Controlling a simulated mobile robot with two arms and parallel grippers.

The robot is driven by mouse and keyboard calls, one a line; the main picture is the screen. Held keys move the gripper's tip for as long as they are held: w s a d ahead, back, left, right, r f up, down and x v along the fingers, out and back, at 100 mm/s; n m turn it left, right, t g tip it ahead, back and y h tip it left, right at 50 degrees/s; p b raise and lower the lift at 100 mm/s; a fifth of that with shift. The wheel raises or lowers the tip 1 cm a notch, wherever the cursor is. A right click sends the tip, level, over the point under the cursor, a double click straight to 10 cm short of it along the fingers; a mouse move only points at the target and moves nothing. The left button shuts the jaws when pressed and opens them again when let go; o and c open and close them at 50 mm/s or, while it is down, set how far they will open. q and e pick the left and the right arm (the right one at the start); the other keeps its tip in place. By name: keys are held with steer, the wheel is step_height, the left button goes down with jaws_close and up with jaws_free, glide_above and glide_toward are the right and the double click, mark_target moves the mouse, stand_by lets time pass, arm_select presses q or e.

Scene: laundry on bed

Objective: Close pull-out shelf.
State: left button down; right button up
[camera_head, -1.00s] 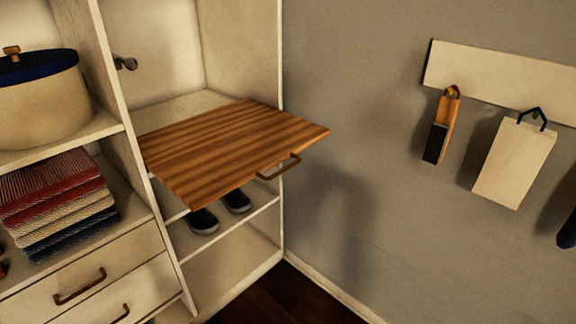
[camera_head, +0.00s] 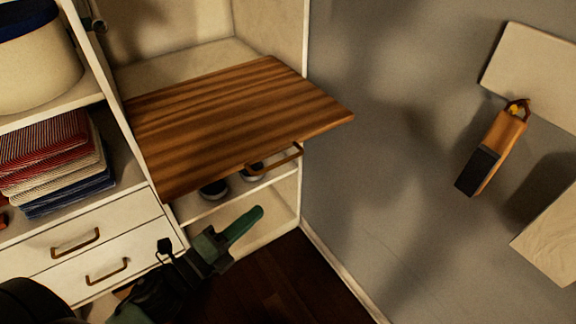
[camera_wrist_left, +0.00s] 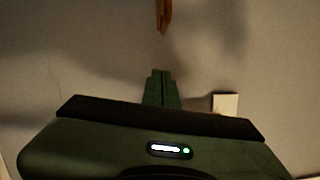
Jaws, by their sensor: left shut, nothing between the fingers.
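The pull-out shelf (camera_head: 235,120) is a striped brown wooden board, extended out of the white closet, with a bronze bar handle (camera_head: 275,163) under its front edge. My left gripper (camera_head: 256,214) is dark green, below and in front of the shelf, apart from the handle. Its fingers are shut and empty; they also show in the left wrist view (camera_wrist_left: 161,80), pointing toward a plain wall. My right gripper is not in view.
Shoes (camera_head: 214,189) sit on the lower shelf beneath the board. Drawers (camera_head: 85,255) and folded cloths (camera_head: 55,160) are at left. A grey wall (camera_head: 370,180) with a hanging brush (camera_head: 492,150) stands at right. Dark floor (camera_head: 270,285) lies below.

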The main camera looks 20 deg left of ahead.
mark_target(222, 113)
arm_select(q)
steer(key=w+r+p, duration=0.1)
steer(key=w+p, duration=0.3)
steer(key=w, duration=0.7)
steer(key=shift+d, duration=0.35)
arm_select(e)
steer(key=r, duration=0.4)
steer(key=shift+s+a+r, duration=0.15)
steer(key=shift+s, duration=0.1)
arm_select(q)
steer(key=shift+r, duration=0.1)
